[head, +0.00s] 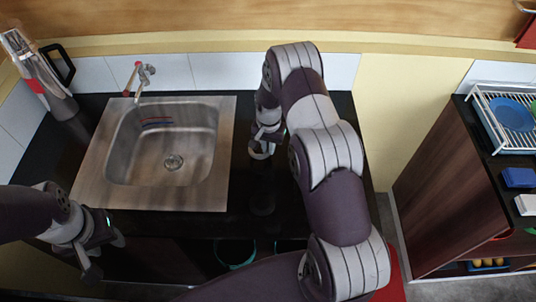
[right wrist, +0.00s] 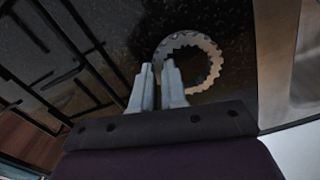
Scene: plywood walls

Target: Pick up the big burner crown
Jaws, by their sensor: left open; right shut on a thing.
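The big burner crown, a metal ring with a toothed inner edge (right wrist: 212,60), shows just beyond the fingertips in the right wrist view. In the head view it is a small pale ring (head: 262,154) at the end of my right arm, over the black counter right of the sink. My right gripper (head: 265,134) is shut on it; its two grey fingers (right wrist: 157,72) are close together at the ring's near left side. The fingertips' exact contact is partly hidden. My left gripper (head: 107,254) is open and empty, near the counter's front left.
The steel sink (head: 218,180) with a tap (head: 142,77) is left of my right gripper. A dark grate (right wrist: 70,80) shows in the right wrist view. A cabinet (head: 445,195) with a dish rack (head: 480,100) stands at right. A teal bowl (head: 233,265) is below the counter.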

